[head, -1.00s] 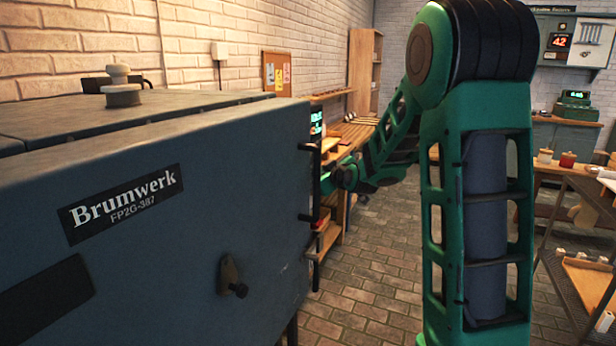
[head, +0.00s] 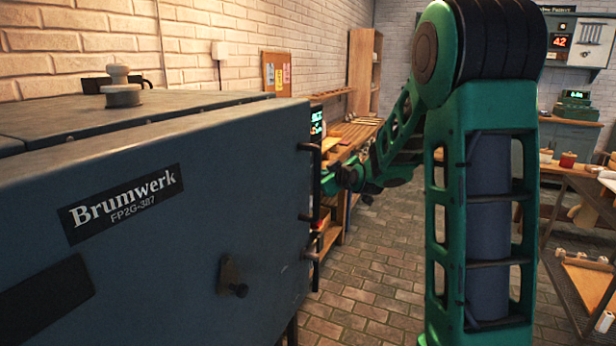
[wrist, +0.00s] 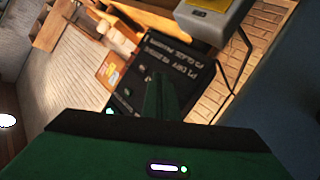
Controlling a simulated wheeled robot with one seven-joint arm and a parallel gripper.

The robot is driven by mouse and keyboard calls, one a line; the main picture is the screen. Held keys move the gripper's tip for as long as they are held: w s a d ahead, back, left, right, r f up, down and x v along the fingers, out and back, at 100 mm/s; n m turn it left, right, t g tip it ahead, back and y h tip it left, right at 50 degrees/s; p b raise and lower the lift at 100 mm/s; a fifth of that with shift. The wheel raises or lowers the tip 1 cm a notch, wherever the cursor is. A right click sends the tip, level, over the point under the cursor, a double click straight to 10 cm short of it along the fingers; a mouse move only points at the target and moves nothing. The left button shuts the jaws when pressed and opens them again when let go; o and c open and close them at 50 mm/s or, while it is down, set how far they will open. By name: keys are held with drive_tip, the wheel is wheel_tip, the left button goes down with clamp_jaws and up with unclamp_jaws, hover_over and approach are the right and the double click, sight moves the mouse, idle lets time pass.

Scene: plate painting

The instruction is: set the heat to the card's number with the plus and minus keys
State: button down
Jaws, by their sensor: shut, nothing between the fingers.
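My gripper (wrist: 160,95) is shut and empty in the wrist view. Its narrow green fingers stand in front of a dark board (wrist: 190,68) with pale lettering, including lines that seem to start P1 and P3. I cannot tell if they touch it. In the head view my forearm reaches beyond the kiln's front edge, and the fingertips are not clear there. A small lit display (head: 317,122) shows past that edge, its digits too small to read. I cannot make out the plus and minus keys or the card's number.
The blue-grey Brumwerk kiln (head: 170,240) fills the left of the head view, close to my arm. A door handle (head: 315,165) sticks out at its front edge. A wooden shelf unit (head: 363,72) stands behind. The brick floor (head: 375,275) is open in the middle.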

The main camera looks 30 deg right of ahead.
drive_tip(key=shift+s+d, duration=0.8)
drive_tip(key=shift+s, duration=0.2)
drive_tip(key=shift+s+d, duration=0.75)
drive_tip(key=shift+s, duration=0.25)
drive_tip(key=s+a+f+m+g, duration=0.3)
drive_tip(key=s+g, duration=0.2)
drive_tip(key=s, duration=0.9)
drive_tip(key=s+a+f+m+g+y, duration=0.1)
drive_tip(key=s+a+f+m+g, duration=0.1)
drive_tip(key=s, duration=1.3)
drive_tip(key=s+a+f+m+g, duration=0.3)
drive_tip(key=s+g, duration=0.4)
drive_tip(key=s, duration=0.8)
drive_tip(key=f+m, duration=0.1)
drive_tip(key=m, duration=0.1)
drive_tip(key=shift+a+f+m+g, duration=0.2)
drive_tip(key=shift+a+m+g, duration=0.15)
drive_tip(key=shift+m+g, duration=0.05)
drive_tip(key=shift+w+f, duration=0.25)
drive_tip(key=shift+w, duration=0.3)
